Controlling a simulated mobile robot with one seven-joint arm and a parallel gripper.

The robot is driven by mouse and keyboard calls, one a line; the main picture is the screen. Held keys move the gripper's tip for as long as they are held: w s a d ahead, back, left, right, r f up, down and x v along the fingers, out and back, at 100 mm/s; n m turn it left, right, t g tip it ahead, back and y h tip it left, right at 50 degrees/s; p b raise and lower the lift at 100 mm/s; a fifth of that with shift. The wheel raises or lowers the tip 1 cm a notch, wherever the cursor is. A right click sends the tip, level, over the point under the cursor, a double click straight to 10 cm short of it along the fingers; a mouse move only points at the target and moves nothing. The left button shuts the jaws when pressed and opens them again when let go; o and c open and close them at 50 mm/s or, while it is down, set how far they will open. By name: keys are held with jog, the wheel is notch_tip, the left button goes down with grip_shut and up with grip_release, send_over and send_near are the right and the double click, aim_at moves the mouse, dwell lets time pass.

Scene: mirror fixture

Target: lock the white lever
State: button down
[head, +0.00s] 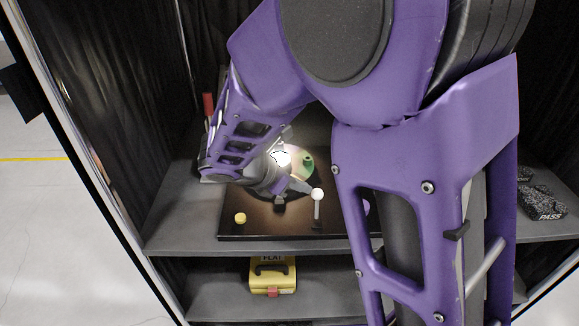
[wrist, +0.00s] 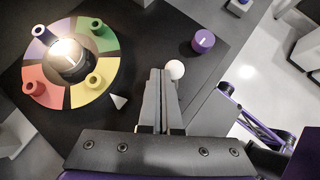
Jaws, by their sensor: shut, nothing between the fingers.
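The white lever (head: 317,195) has a white ball on a thin grey shaft and stands roughly upright near the front of the dark board (head: 340,229) in the head view. In the wrist view its white ball (wrist: 176,69) is just right of my fingertips, and its shaft is hidden behind the fingers. My gripper (head: 305,187) is shut and empty, with its fingertips close beside the ball on its left. I cannot tell whether they touch. My gripper (wrist: 160,74) points away from the wrist camera with its fingers together.
A coloured wheel (wrist: 29,73) with several pegs and a bright dome lies left of the fingers. A small white cone (wrist: 119,101) and a purple knob (wrist: 203,42) are nearby. A yellow case (head: 272,277) sits on the lower shelf.

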jog(key=shift+w+f, duration=0.15)
jog(key=shift+w, duration=0.7)
dwell(1.1)
jog(key=shift+r+p, duration=0.4)
jog(key=shift+r, duration=0.4)
